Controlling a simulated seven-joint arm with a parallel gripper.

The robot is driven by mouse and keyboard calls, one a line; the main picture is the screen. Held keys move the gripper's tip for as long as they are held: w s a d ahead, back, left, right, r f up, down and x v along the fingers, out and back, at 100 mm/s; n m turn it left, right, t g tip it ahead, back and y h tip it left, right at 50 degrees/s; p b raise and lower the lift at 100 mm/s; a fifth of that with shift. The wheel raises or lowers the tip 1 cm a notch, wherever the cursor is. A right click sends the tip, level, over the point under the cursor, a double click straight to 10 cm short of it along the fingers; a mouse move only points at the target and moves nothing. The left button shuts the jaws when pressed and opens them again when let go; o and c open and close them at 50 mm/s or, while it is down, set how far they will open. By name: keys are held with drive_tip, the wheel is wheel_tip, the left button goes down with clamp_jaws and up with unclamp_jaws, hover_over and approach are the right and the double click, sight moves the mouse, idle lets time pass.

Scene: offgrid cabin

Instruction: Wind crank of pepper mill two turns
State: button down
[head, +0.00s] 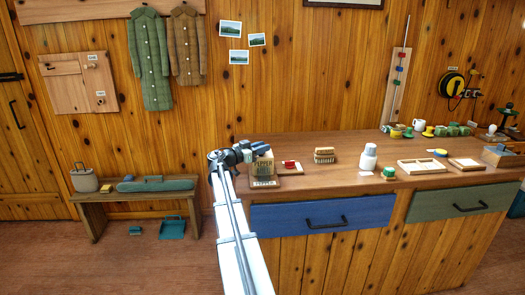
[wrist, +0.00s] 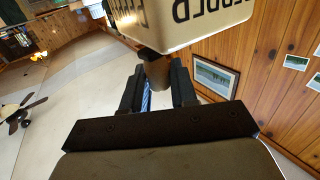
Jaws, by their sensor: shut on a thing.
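The pepper mill (head: 263,168) stands at the left end of the wooden counter, partly hidden by my gripper in the head view. In the wrist view its pale body (wrist: 195,22) fills the top and carries dark lettering. My gripper (wrist: 157,85) has its two dark fingers on either side of a brown wooden knob (wrist: 157,73), which shows just below the mill body. The fingers are shut on this knob. The rest of the crank is hidden. In the head view my gripper (head: 246,152) is at the mill's upper left.
On the counter (head: 335,188), right of the mill, are a board with a red piece (head: 291,167), a brush (head: 324,155), a white bottle (head: 368,157) and a shallow wooden tray (head: 421,167). A bench (head: 135,195) stands at left, apart from the counter.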

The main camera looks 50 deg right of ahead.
drive_tip(key=shift+w+m+g, duration=0.1)
drive_tip(key=shift+m+g, duration=0.2)
drive_tip(key=shift+g, duration=0.2)
drive_tip(key=shift+w+m+g+y, duration=0.3)
drive_tip(key=shift+m+g+y, duration=0.2)
drive_tip(key=shift+g, duration=0.4)
drive_tip(key=shift+s+a+m+g, duration=0.1)
drive_tip(key=shift+a+m+g, duration=0.05)
drive_tip(key=shift+m+g, duration=0.15)
drive_tip(key=shift+w+m+g+y, duration=0.3)
drive_tip(key=shift+m+g+y, duration=0.15)
drive_tip(key=shift+g, duration=0.25)
drive_tip(key=shift+a+m+g+y, duration=0.1)
drive_tip(key=shift+m+g+y, duration=0.15)
drive_tip(key=shift+m+g, duration=0.15)
